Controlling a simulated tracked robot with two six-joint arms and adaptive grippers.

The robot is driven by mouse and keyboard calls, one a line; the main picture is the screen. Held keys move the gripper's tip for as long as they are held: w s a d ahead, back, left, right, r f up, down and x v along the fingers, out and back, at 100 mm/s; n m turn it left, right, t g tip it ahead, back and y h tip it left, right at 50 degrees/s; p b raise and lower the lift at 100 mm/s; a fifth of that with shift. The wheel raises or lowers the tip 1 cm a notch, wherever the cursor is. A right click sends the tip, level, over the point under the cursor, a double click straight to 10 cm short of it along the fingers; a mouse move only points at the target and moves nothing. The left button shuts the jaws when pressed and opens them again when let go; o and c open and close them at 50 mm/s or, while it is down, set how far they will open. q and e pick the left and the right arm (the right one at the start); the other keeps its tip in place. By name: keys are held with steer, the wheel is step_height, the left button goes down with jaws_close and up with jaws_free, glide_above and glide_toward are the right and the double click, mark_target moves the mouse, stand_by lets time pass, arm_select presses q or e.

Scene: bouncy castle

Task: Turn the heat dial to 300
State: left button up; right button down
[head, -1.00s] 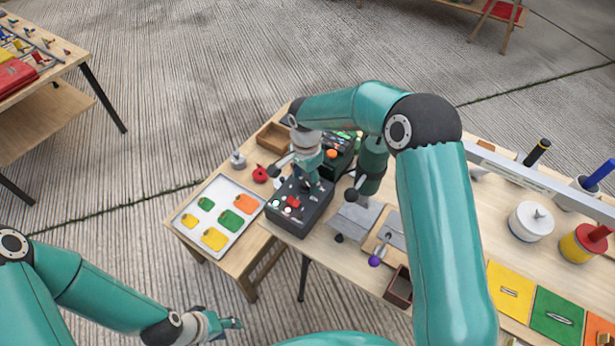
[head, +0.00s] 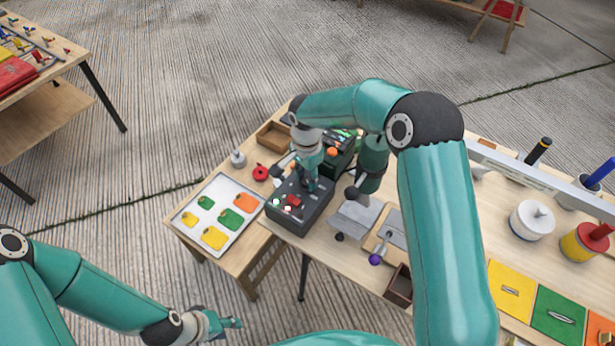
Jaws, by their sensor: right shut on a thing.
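A dark grey control box (head: 304,219) stands on the wooden table, with a red switch and small light buttons on its sloped top. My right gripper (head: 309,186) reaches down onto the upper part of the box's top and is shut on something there. The heat dial and its markings cannot be made out; the gripper covers that part of the panel. My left gripper (head: 232,323) is low in front of the table, away from everything, and looks empty; its finger opening is too small to tell.
A tray (head: 184,222) with yellow, green and orange pieces lies left of the box. A red knob (head: 260,173) and a wooden tray (head: 272,137) are behind it. A grey sloped stand (head: 352,222) and a purple-knobbed lever (head: 376,259) stand to the right.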

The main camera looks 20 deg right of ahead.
steer(key=n+b, duration=0.1)
steer(key=n, duration=0.1)
steer(key=shift+w+n, duration=0.1)
steer(key=shift+n, duration=0.3)
steer(key=n+b, duration=0.1)
steer(key=n, duration=0.1)
steer(key=shift+n, duration=0.4)
steer(key=n+b, duration=0.1)
steer(key=n, duration=0.1)
steer(key=shift+n, duration=0.3)
steer(key=n, duration=0.3)
steer(key=shift+r+n, duration=0.1)
steer(key=shift+n, duration=0.2)
steer(key=n, duration=0.5)
steer(key=shift+n, duration=0.3)
steer(key=n, duration=0.5)
steer(key=shift+w, duration=0.1)
steer(key=shift+n, duration=0.3)
